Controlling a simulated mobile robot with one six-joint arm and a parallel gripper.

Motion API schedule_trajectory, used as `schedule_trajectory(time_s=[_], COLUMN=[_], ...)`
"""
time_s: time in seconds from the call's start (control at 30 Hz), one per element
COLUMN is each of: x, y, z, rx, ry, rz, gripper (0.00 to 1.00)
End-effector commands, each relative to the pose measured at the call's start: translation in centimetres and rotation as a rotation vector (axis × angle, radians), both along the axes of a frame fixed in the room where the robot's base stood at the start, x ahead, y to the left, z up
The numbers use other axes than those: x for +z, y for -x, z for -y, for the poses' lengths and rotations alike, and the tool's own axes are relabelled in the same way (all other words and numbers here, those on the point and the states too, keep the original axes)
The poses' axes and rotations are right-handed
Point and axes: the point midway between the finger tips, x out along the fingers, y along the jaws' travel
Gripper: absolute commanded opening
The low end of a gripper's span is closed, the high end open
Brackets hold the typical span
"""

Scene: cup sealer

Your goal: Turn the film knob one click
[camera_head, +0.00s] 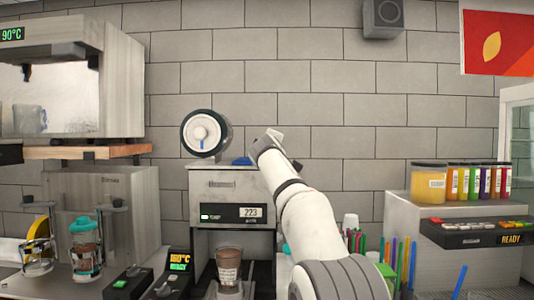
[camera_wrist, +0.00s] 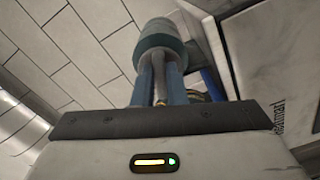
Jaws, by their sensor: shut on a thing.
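The film knob (camera_wrist: 160,42) is a ridged blue-teal cylinder in the upper middle of the wrist view. My gripper (camera_wrist: 160,72) is shut on it, with its two blue fingers reaching up to its near end. The cup sealer (camera_head: 228,188) is a pale box with a display reading 223, left of centre in the head view. A white film roll (camera_head: 203,133) with a dark rim sits on top. In the head view, my wrist is beside the sealer's upper right, where a small blue part shows; I cannot tell whether it is knob or finger.
A brown cup (camera_head: 228,266) stands under the sealer. A control box (camera_head: 180,262) reading 160°C is to its left. Jars (camera_head: 428,183) and coloured bottles stand on a unit at the right. Tall coloured straws (camera_head: 388,255) stand near my arm.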

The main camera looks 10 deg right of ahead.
Motion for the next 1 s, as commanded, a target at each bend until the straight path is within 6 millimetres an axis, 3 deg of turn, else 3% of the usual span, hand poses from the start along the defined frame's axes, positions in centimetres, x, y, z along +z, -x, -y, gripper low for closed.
schedule_trajectory(time_s=[0.3, 0.8, 0.83, 1.0], x=[-0.32, -0.4, -0.4, -0.3], y=[-0.09, -0.12, -0.12, -0.1], z=[0.01, 0.04, 0.05, 0.03], rx=[-0.001, -0.002, -0.002, -0.002], ry=[-0.1, -0.114, -0.114, -0.114], rz=[0.016, 0.016, 0.016, 0.018], gripper=[0.0, 0.0, 0.14, 0.28])
